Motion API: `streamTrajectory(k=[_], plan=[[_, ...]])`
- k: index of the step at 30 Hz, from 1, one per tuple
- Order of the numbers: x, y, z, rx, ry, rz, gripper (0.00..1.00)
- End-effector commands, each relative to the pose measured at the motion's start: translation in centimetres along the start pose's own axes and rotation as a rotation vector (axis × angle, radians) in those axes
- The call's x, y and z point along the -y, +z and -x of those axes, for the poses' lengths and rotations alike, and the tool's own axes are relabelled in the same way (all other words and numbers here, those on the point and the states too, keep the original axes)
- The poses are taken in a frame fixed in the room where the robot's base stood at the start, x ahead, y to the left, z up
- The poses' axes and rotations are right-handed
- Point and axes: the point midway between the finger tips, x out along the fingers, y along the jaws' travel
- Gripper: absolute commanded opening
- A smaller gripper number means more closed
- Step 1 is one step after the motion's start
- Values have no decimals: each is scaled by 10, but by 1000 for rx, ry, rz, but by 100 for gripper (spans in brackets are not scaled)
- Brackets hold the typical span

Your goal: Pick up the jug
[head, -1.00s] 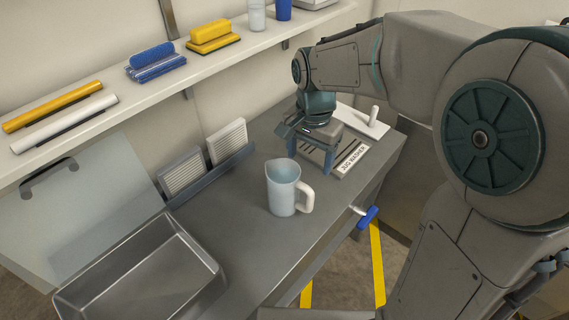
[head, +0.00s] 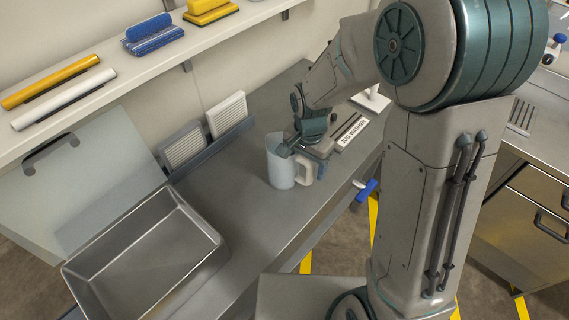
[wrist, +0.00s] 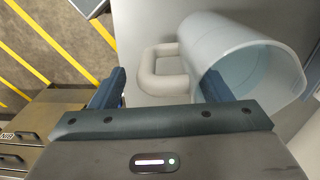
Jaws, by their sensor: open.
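The jug (head: 279,171) is a pale translucent blue-white pitcher standing upright on the grey counter (head: 240,205). Its white handle (wrist: 146,72) faces right in the head view. My gripper (head: 305,158) is open at the jug's upper right side, by the handle. In the wrist view the two dark blue fingers of my gripper (wrist: 160,90) lie on either side of the handle. The right finger overlaps the jug's rim (wrist: 245,50); I cannot tell whether it is inside the mouth. Nothing is held.
A metal basin (head: 150,262) lies left of the jug. A rack with white panels (head: 226,114) stands behind it. The jug washer plate (head: 352,133) and a blue-handled valve (head: 366,190) are to the right. A shelf (head: 130,72) runs along the wall.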

Motion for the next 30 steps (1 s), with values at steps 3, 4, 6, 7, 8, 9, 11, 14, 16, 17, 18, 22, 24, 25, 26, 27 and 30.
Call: streamTrajectory(k=[3,4,6,7,8,9,11,14,16,17,18,22,24,25,26,27,30], plan=[[0,0,-10,1,1,1,71],[0,0,-12,1,1,1,71],[0,0,-13,0,0,1,71],[0,0,-13,0,0,1,71],[0,0,-13,0,0,1,71],[0,0,-13,0,0,1,71],[0,0,-13,0,0,1,71],[0,0,-13,0,0,1,46],[0,0,-13,0,0,1,26],[0,0,-13,0,0,1,18],[0,0,-13,0,0,1,7],[1,0,-12,-2,-3,0,0],[1,0,-12,-2,-3,0,0],[1,0,-12,-2,-3,1,0],[1,0,-12,-2,-3,0,0],[1,0,-11,-2,-3,0,0],[1,0,-10,-2,-3,0,0]])
